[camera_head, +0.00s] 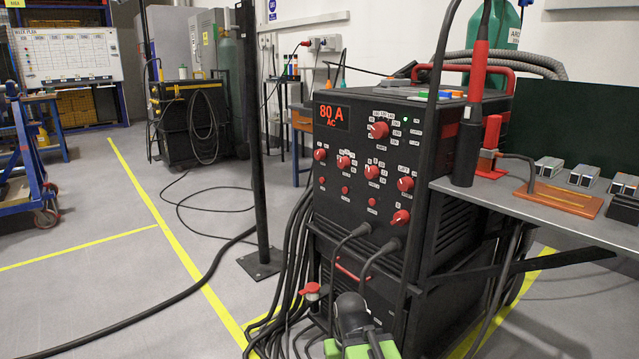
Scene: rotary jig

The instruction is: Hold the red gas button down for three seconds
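The black welding machine (372,222) stands in the middle with its control panel facing me. The panel carries a lit display (332,117) reading 80 A AC, and several red knobs, one a large knob (378,130) at the upper right. Small red buttons sit lower, at the left (322,180), in the middle (345,190) and at the right (371,202). Their labels are too small to read, so I cannot tell which is gas. What looks like my gripper (352,318), dark with green parts behind it, is low in front of the machine, below the panel and apart from the buttons. Its fingers are not clear.
Two cables plug into the machine (366,231) below the panel and hang in front. A black post (258,190) stands left of the machine. A grey side table (580,225) with blocks juts out at right. Open floor (100,290) lies at left, crossed by a cable.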

